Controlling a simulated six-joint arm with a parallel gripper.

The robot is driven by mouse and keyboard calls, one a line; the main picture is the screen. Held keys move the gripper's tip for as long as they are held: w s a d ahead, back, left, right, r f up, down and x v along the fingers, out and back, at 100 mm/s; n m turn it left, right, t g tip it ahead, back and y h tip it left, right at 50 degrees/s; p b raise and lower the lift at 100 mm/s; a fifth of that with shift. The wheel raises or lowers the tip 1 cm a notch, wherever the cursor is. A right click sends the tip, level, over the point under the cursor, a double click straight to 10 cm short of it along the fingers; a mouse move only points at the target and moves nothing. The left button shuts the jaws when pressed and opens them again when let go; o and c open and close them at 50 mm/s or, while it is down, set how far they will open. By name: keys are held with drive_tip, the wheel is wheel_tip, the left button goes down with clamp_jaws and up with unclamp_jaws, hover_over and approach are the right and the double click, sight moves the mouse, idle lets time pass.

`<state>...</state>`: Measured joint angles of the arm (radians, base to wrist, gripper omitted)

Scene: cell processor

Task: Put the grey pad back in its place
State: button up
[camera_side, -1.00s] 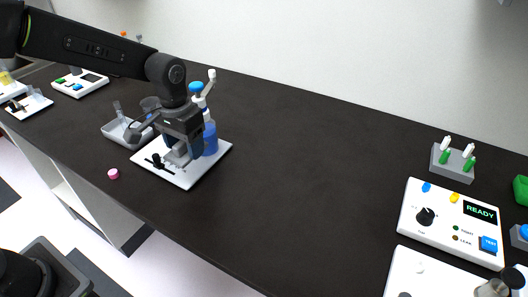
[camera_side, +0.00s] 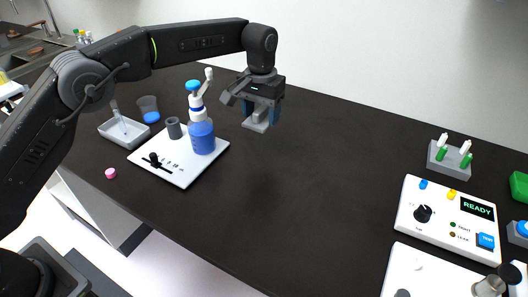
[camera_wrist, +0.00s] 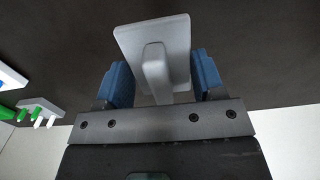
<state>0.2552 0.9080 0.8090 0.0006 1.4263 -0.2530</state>
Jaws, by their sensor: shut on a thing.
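My gripper (camera_side: 262,106) is in the air above the dark bench, to the right of the blue bottle. It is shut on the grey pad (camera_side: 256,124), which hangs below the fingers. In the wrist view, the blue fingers (camera_wrist: 160,78) sit on either side of the pad's raised grip, and the pad's flat rectangular plate (camera_wrist: 180,36) extends beyond them. Which spot is the pad's place cannot be told from these frames.
A white board (camera_side: 184,172) holds a blue bottle (camera_side: 202,138), a grey cylinder (camera_side: 174,128) and a black slider. A grey tray (camera_side: 113,131), blue-bottomed cup (camera_side: 149,108) and pink cap (camera_side: 110,173) are nearby. A READY device (camera_side: 447,220) and tube rack (camera_side: 449,158) stand right. Mid-bench is clear.

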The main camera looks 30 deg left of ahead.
sight(264, 153)
drive_tip(key=shift+w+d+f, duration=0.15)
drive_tip(key=shift+f, duration=0.05)
wheel_tip(264, 153, down, 10)
drive_tip(key=shift+w, duration=0.1)
idle(0.4)
drive_tip(key=shift+f, duration=0.15)
drive_tip(key=o, duration=1.4)
